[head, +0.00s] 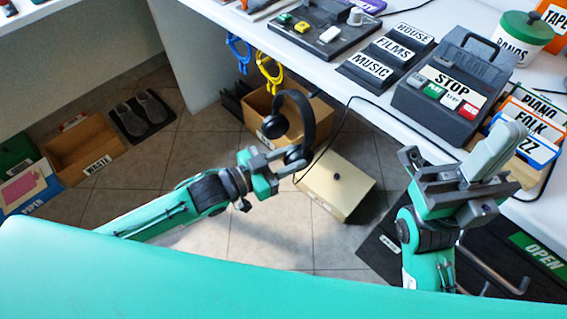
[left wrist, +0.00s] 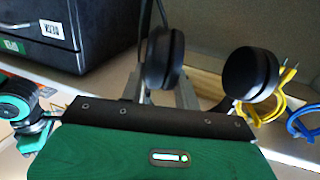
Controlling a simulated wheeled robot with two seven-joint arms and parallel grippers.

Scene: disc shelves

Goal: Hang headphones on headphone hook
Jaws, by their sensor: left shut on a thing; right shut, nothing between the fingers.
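Black headphones (head: 307,107) hang in the air below the table's edge, band upward. My left gripper (head: 287,163) is shut on them at the lower ear cup (head: 298,155). The other ear cup (head: 275,126) is free. In the left wrist view one ear cup (left wrist: 164,60) is at the fingers and the other ear cup (left wrist: 250,74) is to the right. My right gripper (head: 508,140) is shut and empty at the right, near the table edge. I cannot make out a headphone hook for certain.
Yellow (head: 268,72) and blue (head: 238,50) looped items hang from the white table's edge (head: 300,72). A cardboard box (head: 255,105) and a cream box (head: 335,185) stand below. A black STOP player (head: 465,85) sits on the table.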

